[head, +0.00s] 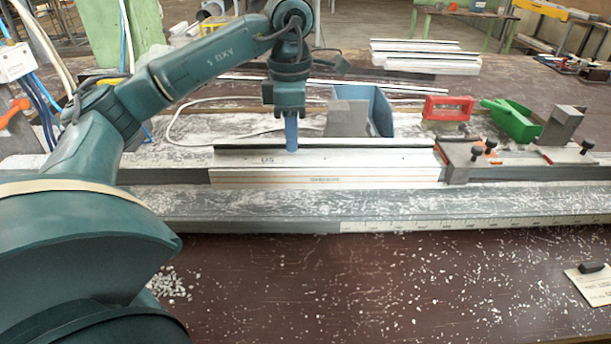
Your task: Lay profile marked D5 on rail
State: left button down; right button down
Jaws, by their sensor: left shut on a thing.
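A white profile (350,161) with dark lettering that looks like D5 on its face lies lengthwise along the grey rail (165,176) in the middle of the bench. An orange line runs along its lower front. My left gripper (291,140) comes down from above and is shut on the top edge of the profile, left of its middle. The profile looks level, with its right end close to the clamp block (459,162). I cannot tell whether it rests fully on the rail. My right gripper is not in view.
A blue bin (378,112) stands behind the profile. More white profiles (425,55) lie stacked at the back. White chips litter the brown front bench.

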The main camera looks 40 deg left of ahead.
aim_at(293, 162)
pick_arm(q)
notch_tip(293, 162, down, 3)
jog(key=shift+r, duration=0.1)
notch_tip(293, 162, down, 4)
jog(key=shift+r, duration=0.25)
jog(key=shift+f, duration=0.15)
jog(key=c, duration=1.3)
grip_release()
